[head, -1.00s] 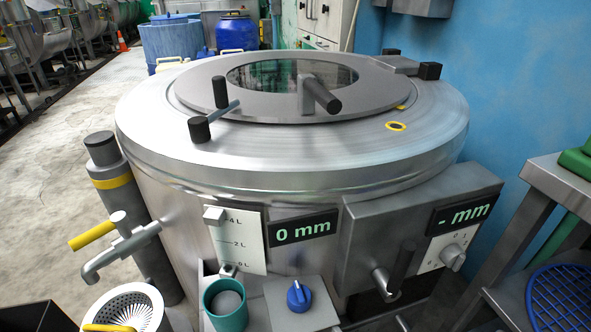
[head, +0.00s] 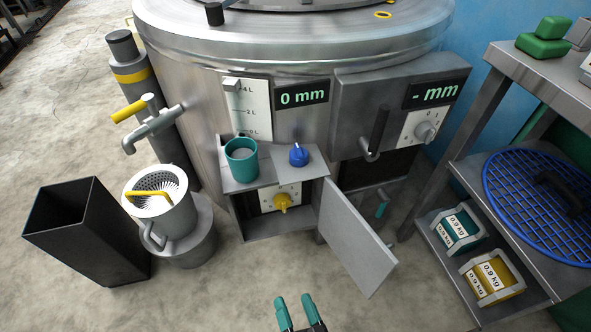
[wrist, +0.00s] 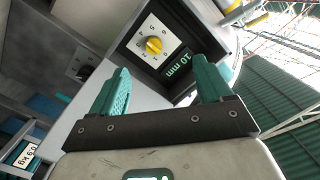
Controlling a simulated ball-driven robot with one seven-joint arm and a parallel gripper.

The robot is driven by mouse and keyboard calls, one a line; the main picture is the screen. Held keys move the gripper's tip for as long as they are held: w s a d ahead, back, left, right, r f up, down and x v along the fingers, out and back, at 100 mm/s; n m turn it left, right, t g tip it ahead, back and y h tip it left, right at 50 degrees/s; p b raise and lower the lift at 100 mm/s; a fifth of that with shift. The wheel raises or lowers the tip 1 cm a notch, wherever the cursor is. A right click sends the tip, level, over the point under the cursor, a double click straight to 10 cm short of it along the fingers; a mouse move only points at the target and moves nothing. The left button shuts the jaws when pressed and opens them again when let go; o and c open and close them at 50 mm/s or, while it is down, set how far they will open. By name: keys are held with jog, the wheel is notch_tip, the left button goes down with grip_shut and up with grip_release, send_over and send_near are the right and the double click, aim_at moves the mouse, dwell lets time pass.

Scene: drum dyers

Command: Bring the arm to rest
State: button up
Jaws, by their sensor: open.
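My gripper (head: 300,314) shows at the bottom of the head view, its teal fingers apart and nothing between them. It also shows in the wrist view (wrist: 162,88), open and empty. It is in front of the steel drum machine (head: 290,50), apart from its small open cabinet (head: 240,222). The rest of my arm is out of the head view.
The cabinet door (head: 352,235) hangs open to the right, near my gripper. A black bin (head: 85,230) and a white strainer pot (head: 160,205) stand at left. A steel rack (head: 530,85) with a blue grid (head: 545,205) stands at right. The floor at bottom left is clear.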

jog(key=s+d+r+n+g+h, duration=0.2)
jog(key=d+n+g, duration=0.3)
jog(key=d+g, duration=0.7)
jog(key=s+d+r+m+g+h, duration=0.1)
jog(key=s+d+r+g+h, duration=0.15)
jog(key=s+d, duration=0.4)
jog(key=s+d+r+m+g+h, duration=0.1)
jog(key=s+d+r+h, duration=0.15)
jog(key=s+d, duration=0.45)
notch_tip(320, 180, up, 33)
jog(key=d+p, duration=0.2)
jog(key=p, duration=3)
jog(key=shift+w+y, duration=0.3)
jog(key=shift+y, duration=0.1)
jog(key=shift+f, duration=0.1)
